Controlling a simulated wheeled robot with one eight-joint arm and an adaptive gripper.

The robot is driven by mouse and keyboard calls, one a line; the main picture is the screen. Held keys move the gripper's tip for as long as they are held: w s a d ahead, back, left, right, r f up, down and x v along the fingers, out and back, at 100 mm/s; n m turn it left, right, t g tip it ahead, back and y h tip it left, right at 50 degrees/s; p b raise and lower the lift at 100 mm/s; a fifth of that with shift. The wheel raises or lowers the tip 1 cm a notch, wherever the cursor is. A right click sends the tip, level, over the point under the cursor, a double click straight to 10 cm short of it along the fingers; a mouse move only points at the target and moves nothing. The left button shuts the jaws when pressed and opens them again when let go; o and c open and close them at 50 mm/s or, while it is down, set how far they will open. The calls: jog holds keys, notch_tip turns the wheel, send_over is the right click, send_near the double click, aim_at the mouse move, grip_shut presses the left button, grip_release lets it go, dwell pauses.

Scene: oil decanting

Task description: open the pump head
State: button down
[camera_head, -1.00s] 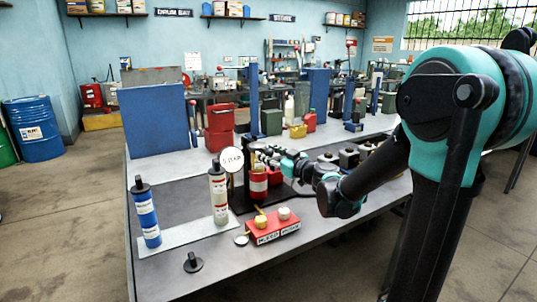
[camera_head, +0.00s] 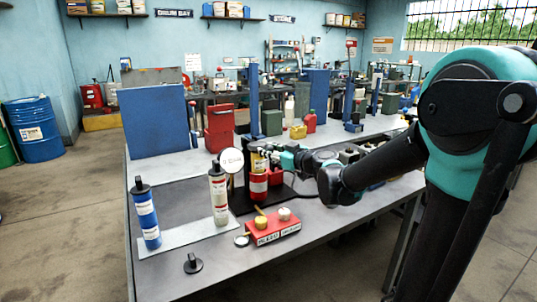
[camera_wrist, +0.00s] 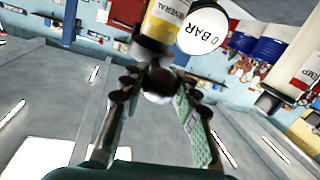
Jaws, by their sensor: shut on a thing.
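The pump stands on a dark base on the near bench. In the head view it has a red lower cylinder (camera_head: 258,188) with a white label, and a yellow upper part (camera_head: 258,161). The round white gauge (camera_head: 231,160) is at its left. In the wrist view the gauge (camera_wrist: 202,30) reads 0 BAR, beside a yellow and white labelled cylinder (camera_wrist: 160,22). My gripper (camera_wrist: 157,88) is shut on a dark round knob (camera_wrist: 159,80) just below that cylinder in the picture. In the head view my gripper (camera_head: 277,158) reaches the pump's upper part from the right.
A red box (camera_head: 274,233) with yellow and white knobs is in front of the pump. A blue cartridge (camera_head: 146,215) and a white one (camera_head: 218,195) stand upright at the left. A small black part (camera_head: 193,263) lies near the front edge.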

jog(key=shift+r, duration=0.5)
jog(key=w+a+r+m+g+h, duration=0.1)
jog(key=w+a+r+g+h, duration=0.7)
jog(key=w+r, duration=0.5)
jog(key=shift+a+m+g, duration=0.3)
jog(key=shift+a+g, duration=0.05)
jog(key=shift+g, duration=0.75)
jog(key=c, duration=1.1)
grip_release()
